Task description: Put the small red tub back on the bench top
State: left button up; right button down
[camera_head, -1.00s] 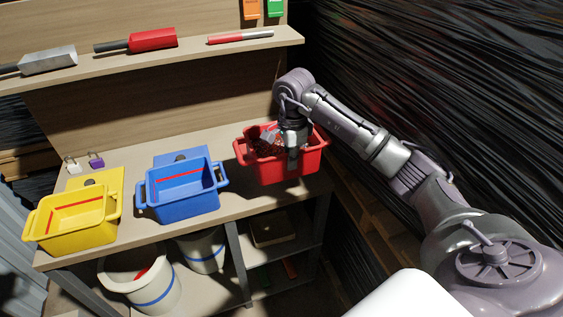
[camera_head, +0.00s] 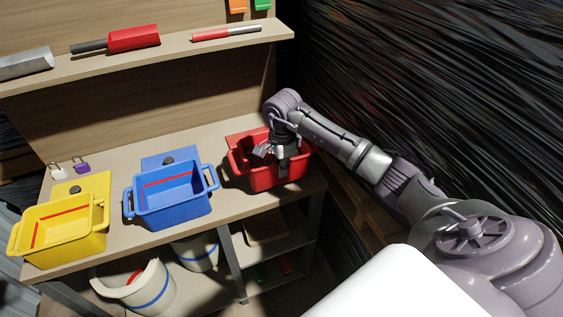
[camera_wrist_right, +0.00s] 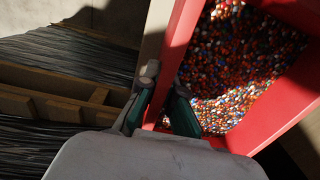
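The small red tub (camera_head: 263,181) is upright at the right end of the bench top (camera_head: 226,205). It appears to rest there, though a small gap beneath it cannot be ruled out. In the right wrist view the tub (camera_wrist_right: 268,110) holds many small coloured granules. The far fingertip contact is partly hidden. My left gripper is out of view.
A blue tub (camera_head: 172,212) stands left of the red one, and a yellow tub (camera_head: 65,250) further left. A shelf (camera_head: 190,52) with tools runs above. White buckets (camera_head: 150,292) stand below. Dark wrapped material (camera_head: 440,90) lies to the right.

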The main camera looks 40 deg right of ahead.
jog(key=shift+w+f, duration=0.1)
jog(key=shift+f, duration=1.05)
jog(key=c, duration=1.7)
grip_release()
jog(key=shift+f, duration=0.3)
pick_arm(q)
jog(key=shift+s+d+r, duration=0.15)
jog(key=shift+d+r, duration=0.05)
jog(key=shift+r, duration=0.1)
pick_arm(e)
jog(key=o, duration=0.4)
jog(key=shift+s+a+r, duration=0.1)
jog(key=shift+s, duration=0.15)
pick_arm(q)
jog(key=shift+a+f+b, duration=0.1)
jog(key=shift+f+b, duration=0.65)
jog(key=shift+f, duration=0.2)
pick_arm(e)
notch_tip(320, 180, up, 12)
jog(key=shift+s+r, duration=0.1)
jog(key=shift+s, duration=0.05)
